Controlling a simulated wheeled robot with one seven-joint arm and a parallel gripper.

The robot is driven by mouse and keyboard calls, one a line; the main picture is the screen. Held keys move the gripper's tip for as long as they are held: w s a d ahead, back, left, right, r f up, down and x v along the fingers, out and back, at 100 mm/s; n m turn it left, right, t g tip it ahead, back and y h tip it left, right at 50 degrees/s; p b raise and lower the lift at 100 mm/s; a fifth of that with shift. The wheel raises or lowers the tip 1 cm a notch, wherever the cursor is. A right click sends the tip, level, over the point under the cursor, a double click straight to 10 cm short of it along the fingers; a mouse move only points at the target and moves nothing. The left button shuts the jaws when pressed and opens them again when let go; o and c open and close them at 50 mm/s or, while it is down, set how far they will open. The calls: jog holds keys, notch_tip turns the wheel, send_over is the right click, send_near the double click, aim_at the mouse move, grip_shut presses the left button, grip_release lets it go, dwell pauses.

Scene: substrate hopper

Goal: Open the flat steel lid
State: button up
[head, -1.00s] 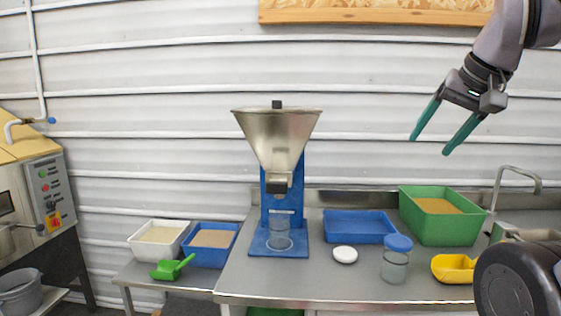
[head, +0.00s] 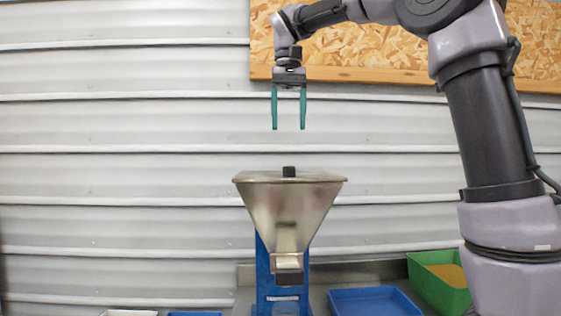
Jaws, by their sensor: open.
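The flat steel lid (head: 262,177) lies on top of the steel hopper (head: 287,212), with a small black knob (head: 289,171) standing up at its middle. The lid is seen nearly edge-on and looks closed. My gripper (head: 289,127) points straight down above the knob, with its two green fingers apart and nothing between them. A clear gap separates the fingertips from the knob. The hopper narrows down to an outlet with a dark end piece (head: 289,278) on the blue stand (head: 264,280).
A blue tray (head: 374,302) and a green bin (head: 438,281) with tan material stand to the right of the hopper. A particle board (head: 380,56) is on the ribbed wall behind my arm. The space left of the hopper top is free.

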aim_at(286, 171)
notch_tip(286, 171, down, 10)
jog(key=shift+f, duration=0.15)
dwell(0.3)
jog(key=shift+d, duration=0.1)
jog(key=shift+c, duration=0.3)
grip_shut()
dwell(1.0)
